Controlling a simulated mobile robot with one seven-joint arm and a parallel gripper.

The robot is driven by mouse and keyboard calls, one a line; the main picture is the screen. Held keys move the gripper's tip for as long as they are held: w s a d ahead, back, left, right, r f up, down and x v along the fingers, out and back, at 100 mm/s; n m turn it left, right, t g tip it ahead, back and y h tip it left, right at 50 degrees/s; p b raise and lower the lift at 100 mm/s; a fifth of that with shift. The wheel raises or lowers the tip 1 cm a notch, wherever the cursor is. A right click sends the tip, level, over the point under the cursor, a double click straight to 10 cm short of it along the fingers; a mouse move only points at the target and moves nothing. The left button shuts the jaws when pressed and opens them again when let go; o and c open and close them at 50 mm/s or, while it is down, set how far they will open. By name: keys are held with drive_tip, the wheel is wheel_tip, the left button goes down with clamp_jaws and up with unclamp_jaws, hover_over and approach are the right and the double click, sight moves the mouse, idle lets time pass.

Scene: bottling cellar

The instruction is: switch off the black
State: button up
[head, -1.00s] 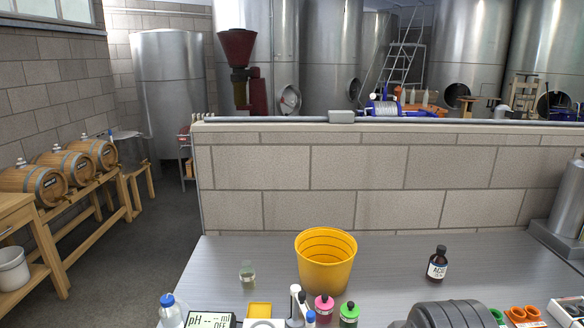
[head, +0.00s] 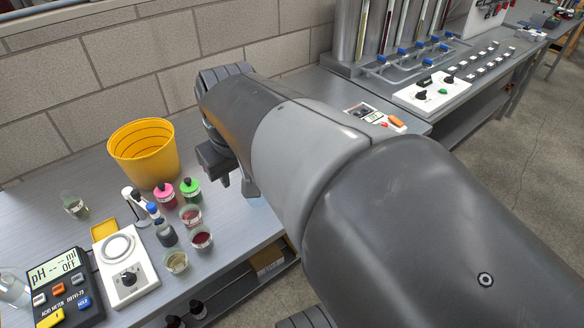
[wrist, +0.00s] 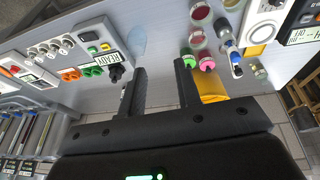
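Several black controls show, and I cannot tell which one "the black" means. In the wrist view a black knob (wrist: 117,73) sits beside the READY display (wrist: 109,59) of a small panel, left of my gripper (wrist: 160,68). My gripper is open, with nothing between its fingers, above the bench. In the head view my gripper (head: 236,182) is right of the bottles, partly hidden by my arm. A white panel (head: 436,95) at the upper right carries black knobs (head: 424,82). A white stirrer (head: 113,256) has a black knob (head: 128,278). Knob settings are too small to read.
A yellow bucket (head: 143,152), pink-capped (head: 164,195) and green-capped (head: 190,190) bottles, and small cups stand left of my gripper. A pH meter (head: 62,290) reads OFF. A small device (head: 374,117) behind my arm is partly hidden. A block wall bounds the bench's back.

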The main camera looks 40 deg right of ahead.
drive_tip(key=w+d+g, duration=0.1)
drive_tip(key=w+d, duration=0.1)
drive_tip(key=d, duration=0.2)
drive_tip(key=w+d+f, duration=0.1)
drive_tip(key=w+d, duration=0.1)
drive_tip(key=d, duration=0.1)
drive_tip(key=w+d+f+g, duration=0.1)
drive_tip(key=w+d, duration=0.1)
drive_tip(key=d, duration=0.2)
drive_tip(key=shift+w+d+f+g+y, duration=0.1)
drive_tip(key=shift+d+f+g+y, duration=0.15)
drive_tip(key=shift+d+g+y, duration=0.1)
clamp_jaws()
drive_tip(key=d+f+y, duration=0.1)
drive_tip(key=d+f, duration=0.1)
drive_tip(key=d, duration=0.4)
drive_tip(key=w+d+f+g+y, duration=0.1)
drive_tip(key=d+f, duration=0.2)
drive_tip(key=d, duration=0.4)
drive_tip(key=shift+f, duration=0.1)
